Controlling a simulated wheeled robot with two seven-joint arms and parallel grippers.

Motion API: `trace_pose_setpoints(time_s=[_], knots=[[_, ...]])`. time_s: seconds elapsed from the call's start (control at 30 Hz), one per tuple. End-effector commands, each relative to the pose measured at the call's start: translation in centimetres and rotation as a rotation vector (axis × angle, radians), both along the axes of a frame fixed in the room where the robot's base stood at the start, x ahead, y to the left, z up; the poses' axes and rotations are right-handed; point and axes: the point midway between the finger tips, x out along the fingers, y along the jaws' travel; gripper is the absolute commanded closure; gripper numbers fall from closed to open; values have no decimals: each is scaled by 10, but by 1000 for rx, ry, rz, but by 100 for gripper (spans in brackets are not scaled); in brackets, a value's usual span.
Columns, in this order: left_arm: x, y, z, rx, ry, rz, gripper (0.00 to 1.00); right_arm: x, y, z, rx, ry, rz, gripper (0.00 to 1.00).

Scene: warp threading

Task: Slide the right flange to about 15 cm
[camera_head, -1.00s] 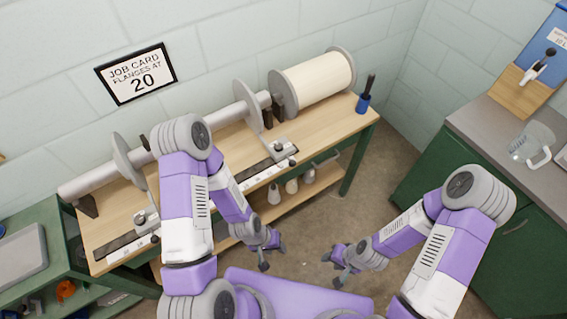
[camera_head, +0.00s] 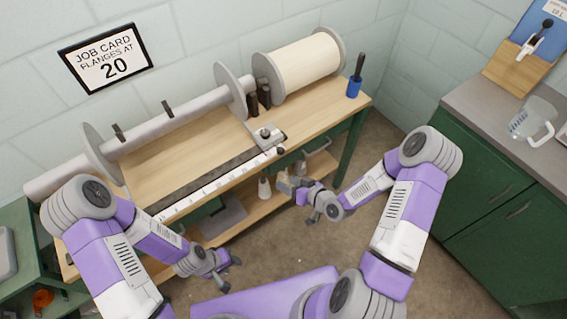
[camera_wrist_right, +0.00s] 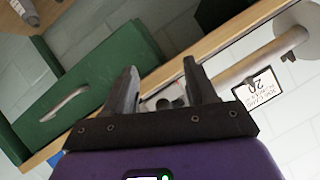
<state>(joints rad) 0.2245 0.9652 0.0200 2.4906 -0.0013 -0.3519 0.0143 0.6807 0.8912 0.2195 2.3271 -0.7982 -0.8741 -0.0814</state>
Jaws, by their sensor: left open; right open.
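The right flange (camera_head: 232,92) is a grey disc standing upright on the long beam (camera_head: 175,122), left of the cream roll. Its foot block with knobs (camera_head: 268,135) sits at the bench's front edge, at the right end of the white scale (camera_head: 215,183). My right gripper (camera_head: 299,202) is open and empty, in front of and below that block, apart from it. In the right wrist view its fingers (camera_wrist_right: 161,70) are spread, with the knobbed block (camera_wrist_right: 165,101) showing between them. My left gripper (camera_head: 231,274) is open and empty, low in front of the bench. Scale numbers are unreadable.
The left flange (camera_head: 102,153) stands toward the beam's left end; my left arm hides its foot. The job card (camera_head: 105,57) reads 20. Bench top between the flanges is clear.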

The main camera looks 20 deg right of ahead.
Motion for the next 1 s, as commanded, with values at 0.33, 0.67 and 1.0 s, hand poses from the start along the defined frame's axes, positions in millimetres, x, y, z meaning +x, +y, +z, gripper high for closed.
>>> trace_pose_setpoints(time_s=[0.33, 0.67, 1.0], knots=[[0, 0, -43, 0, -1, 0, 57, 25, -49, 43, -6, -510, 36, 44], [0, 0, -49, 0, -1, 0, 57, 62, -27, 47, -5, -531, 44, 44], [0, 0, -53, 0, -1, 0, 57, 88, -12, 47, -5, -527, 40, 44]])
